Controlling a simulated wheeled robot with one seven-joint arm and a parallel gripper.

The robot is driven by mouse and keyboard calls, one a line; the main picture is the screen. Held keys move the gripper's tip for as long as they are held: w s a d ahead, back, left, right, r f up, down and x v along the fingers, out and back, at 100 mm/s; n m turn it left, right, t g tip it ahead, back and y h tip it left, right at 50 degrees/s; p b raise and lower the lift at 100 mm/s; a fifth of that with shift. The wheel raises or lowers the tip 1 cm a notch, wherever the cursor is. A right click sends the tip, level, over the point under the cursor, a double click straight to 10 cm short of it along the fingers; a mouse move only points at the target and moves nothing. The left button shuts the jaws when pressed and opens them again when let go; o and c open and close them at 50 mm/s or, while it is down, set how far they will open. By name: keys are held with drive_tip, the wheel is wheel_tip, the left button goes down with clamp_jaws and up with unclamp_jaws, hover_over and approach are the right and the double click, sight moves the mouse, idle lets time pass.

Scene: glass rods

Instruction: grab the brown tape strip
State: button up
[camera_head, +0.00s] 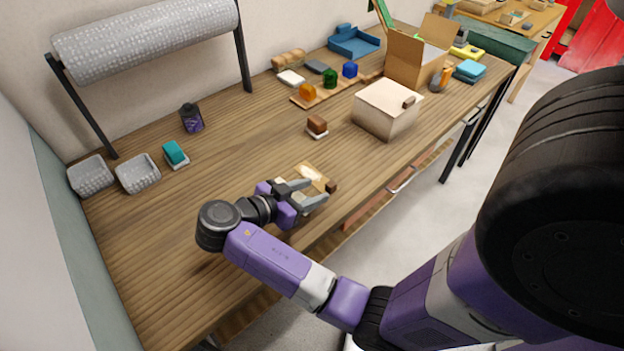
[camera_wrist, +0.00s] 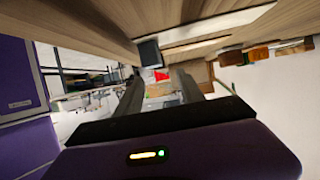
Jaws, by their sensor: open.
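A small dark brown piece (camera_head: 331,187), which looks like the brown tape strip, sits at the near right end of a tan board (camera_head: 306,169) with a pale patch, close to the table's front edge. My gripper (camera_head: 317,192) is open and empty just in front of the board, its fingers pointing right toward the dark piece. In the wrist view a dark block (camera_wrist: 150,52) lies just beyond the gap of my gripper (camera_wrist: 158,78); it may be the same piece. I cannot tell whether a finger touches it.
A cream box (camera_head: 383,112) with a small brown piece (camera_head: 408,102) on top stands farther right. A brown block (camera_head: 317,123) sits behind the board.

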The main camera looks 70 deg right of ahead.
sight(330, 185)
drive_tip(key=shift+s+d+f+b, duration=0.45)
drive_tip(key=shift+d+f+b, duration=0.1)
drive_tip(key=shift+d+b, duration=0.1)
drive_tip(key=shift+s+d, duration=0.35)
drive_tip(key=shift+d, duration=0.2)
drive_tip(key=shift+p+x, duration=0.8)
drive_tip(key=shift+x, duration=1.4)
drive_tip(key=shift+a, duration=0.1)
clamp_jaws()
